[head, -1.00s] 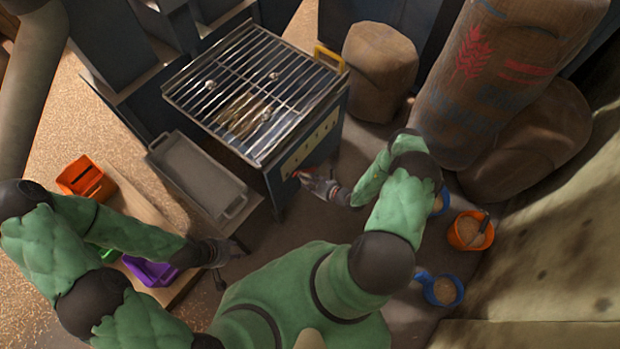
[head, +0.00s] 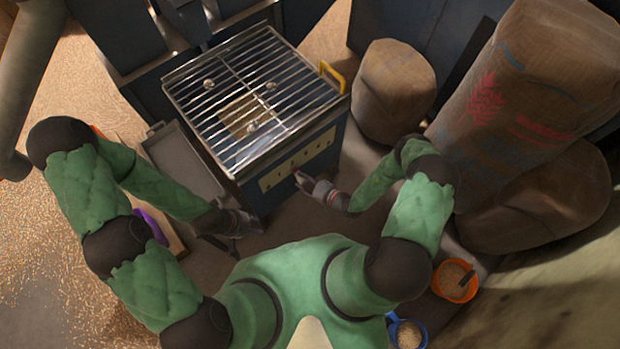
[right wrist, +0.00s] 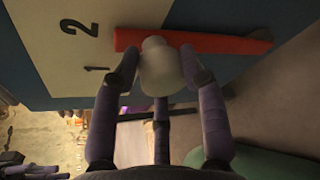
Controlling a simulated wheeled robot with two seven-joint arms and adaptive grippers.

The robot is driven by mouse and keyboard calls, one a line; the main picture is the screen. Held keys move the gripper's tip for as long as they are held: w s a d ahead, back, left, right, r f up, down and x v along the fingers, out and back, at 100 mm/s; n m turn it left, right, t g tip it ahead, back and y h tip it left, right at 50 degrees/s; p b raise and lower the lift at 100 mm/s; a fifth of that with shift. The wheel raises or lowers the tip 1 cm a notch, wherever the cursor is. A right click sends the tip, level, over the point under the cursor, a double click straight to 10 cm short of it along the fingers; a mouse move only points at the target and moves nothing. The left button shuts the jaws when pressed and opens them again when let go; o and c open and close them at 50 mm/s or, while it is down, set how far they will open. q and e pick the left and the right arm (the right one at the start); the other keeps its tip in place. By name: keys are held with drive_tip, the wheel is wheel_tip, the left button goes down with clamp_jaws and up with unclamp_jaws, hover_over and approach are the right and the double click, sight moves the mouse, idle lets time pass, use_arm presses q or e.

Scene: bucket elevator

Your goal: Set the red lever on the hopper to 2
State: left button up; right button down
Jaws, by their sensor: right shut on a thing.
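The hopper (head: 240,185) is a dark blue box with a metal grate on top and a pale scale plate (head: 298,160) on its front. In the right wrist view the red lever (right wrist: 215,42) lies almost level across the picture, with a pale knob (right wrist: 160,66). Its left end is beside the plate, between the printed 1 and 2 and nearer the 2. My right gripper (right wrist: 158,75) is shut on the knob, fingers on both sides; in the head view it hides the lever. My left gripper (head: 245,222) is near the hopper's lower left corner; its fingers are too small to read.
A grey tray (head: 180,160) stands left of the hopper. Sacks (head: 393,90) stand to its right. An orange bucket (head: 455,281) and a blue bucket (head: 407,333) with grain are on the floor at lower right. A yellow handle (head: 332,75) sticks up at the grate's corner.

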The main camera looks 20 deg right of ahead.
use_arm(q)
drive_tip(key=shift+w+d+f, duration=0.1)
drive_tip(key=shift+d, duration=0.2)
use_arm(e)
drive_tip(key=shift+d+f, duration=0.2)
drive_tip(key=shift+f, duration=0.15)
drive_tip(key=shift+s, duration=0.1)
drive_tip(key=c, duration=0.7)
unclamp_jaws()
drive_tip(key=shift+c, duration=0.2)
drive_tip(key=shift+r, duration=0.15)
drive_tip(key=shift+s+d, duration=0.1)
drive_tip(key=v, duration=1.1)
drive_tip(key=shift+s, duration=0.25)
drive_tip(key=shift+r, duration=0.2)
